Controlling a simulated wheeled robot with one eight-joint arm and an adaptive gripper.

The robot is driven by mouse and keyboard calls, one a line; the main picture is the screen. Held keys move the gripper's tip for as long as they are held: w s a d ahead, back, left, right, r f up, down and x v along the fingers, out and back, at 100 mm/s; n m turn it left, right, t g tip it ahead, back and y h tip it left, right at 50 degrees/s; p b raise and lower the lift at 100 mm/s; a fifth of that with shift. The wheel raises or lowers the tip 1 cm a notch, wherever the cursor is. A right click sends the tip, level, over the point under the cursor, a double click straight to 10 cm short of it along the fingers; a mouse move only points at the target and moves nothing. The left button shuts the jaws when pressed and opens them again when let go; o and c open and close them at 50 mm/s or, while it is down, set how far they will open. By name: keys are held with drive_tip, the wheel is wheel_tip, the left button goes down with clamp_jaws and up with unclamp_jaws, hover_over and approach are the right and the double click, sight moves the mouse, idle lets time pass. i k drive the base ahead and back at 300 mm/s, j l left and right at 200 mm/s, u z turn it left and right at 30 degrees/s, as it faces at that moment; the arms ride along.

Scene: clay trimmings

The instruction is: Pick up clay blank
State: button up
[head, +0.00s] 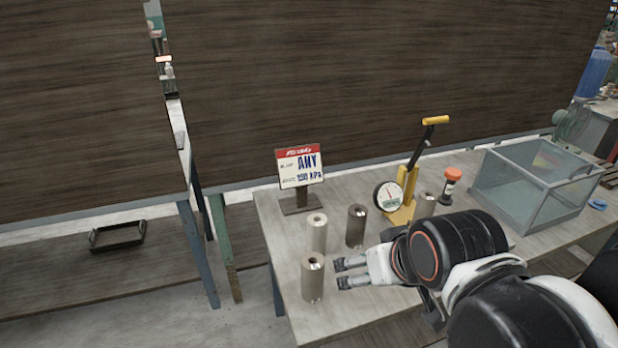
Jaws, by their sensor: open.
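Several upright cylinders with a hole in the top stand on the table; they look like the clay blanks. A grey-tan blank (312,279) stands nearest the front left edge. A small gap shows between the fingertips and that blank. My wrist covers part of the table on the right.
A sign (299,168) on a stand is at the back left of the table (270,215). A yellow press (400,208) with a dial gauge, an orange-capped bottle (450,184) and a glass box (535,180) stand behind my arm. A dark tray (117,236) lies on the left bench.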

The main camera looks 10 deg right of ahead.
sight(427, 200)
drive_tip(key=k+l+z, duration=0.1)
drive_tip(key=z, duration=0.7)
drive_tip(key=k+j+u, duration=0.35)
drive_tip(key=j, duration=0.25)
drive_tip(key=k, duration=0.1)
